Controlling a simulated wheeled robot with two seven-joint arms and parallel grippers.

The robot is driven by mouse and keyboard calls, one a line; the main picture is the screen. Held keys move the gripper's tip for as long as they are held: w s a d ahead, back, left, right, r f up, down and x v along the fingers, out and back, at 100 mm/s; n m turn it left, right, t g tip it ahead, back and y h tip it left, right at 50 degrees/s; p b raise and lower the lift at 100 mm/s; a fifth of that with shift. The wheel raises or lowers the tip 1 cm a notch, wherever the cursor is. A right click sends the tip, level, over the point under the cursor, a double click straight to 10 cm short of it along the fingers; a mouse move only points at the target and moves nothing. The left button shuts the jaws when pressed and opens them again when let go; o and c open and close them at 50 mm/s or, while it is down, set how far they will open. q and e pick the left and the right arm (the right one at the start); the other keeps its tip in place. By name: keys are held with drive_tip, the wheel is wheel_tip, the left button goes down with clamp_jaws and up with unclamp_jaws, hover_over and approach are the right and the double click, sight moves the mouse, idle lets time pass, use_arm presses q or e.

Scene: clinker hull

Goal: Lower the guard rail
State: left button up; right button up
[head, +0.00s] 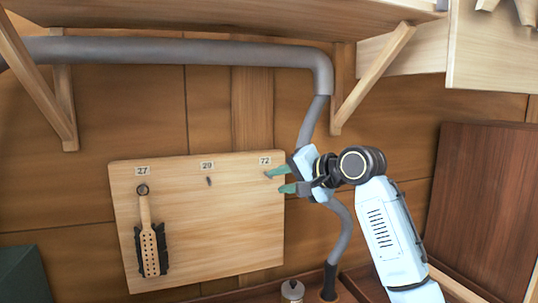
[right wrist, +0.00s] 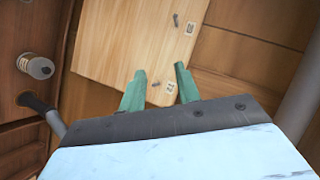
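A thick grey rail (head: 180,52) runs across the upper left of the head view, bends down at the right and passes behind my right gripper to a socket at the bottom. I cannot tell for certain that it is the guard rail. Part of a grey bar shows at the right of the right wrist view (right wrist: 301,95). My right gripper (head: 278,181) is open and empty, its green fingertips in front of the right edge of a wooden board. In the right wrist view its fingers (right wrist: 160,87) stand apart with nothing between them. My left gripper is not in view.
The board (head: 225,225) has tags 27, 29 and 72; a wooden brush (head: 150,236) hangs under 27. A small lidded jar (head: 292,290) stands below. A shelf (head: 250,14) with slanted brackets is overhead. A dark red panel (head: 483,205) stands at the right.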

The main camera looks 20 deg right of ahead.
drive_tip(key=s+r+t+y, duration=0.1)
drive_tip(key=s+r, duration=0.1)
drive_tip(key=r, duration=0.7)
drive_tip(key=s+r+y, duration=0.1)
drive_tip(key=s+r, duration=0.1)
drive_tip(key=r, duration=0.7)
drive_tip(key=s+r+y+p, duration=0.1)
drive_tip(key=s+r+y, duration=0.2)
drive_tip(key=s+r, duration=0.9)
drive_tip(key=s+r+y+p, duration=0.1)
drive_tip(key=s+r+y, duration=0.2)
drive_tip(key=s+r, duration=0.85)
drive_tip(key=shift+n, duration=0.4)
drive_tip(key=p+x, duration=0.1)
drive_tip(key=x, duration=0.3)
drive_tip(key=w+d+r+p+x, duration=0.1)
drive_tip(key=p+x, duration=0.1)
drive_tip(key=x, duration=0.3)
drive_tip(key=d+r+p+x, duration=0.1)
drive_tip(key=x, duration=0.4)
drive_tip(key=shift+w+a+p, duration=0.15)
drive_tip(key=shift+w+p, duration=0.15)
drive_tip(key=shift+w, duration=0.25)
clamp_jaws()
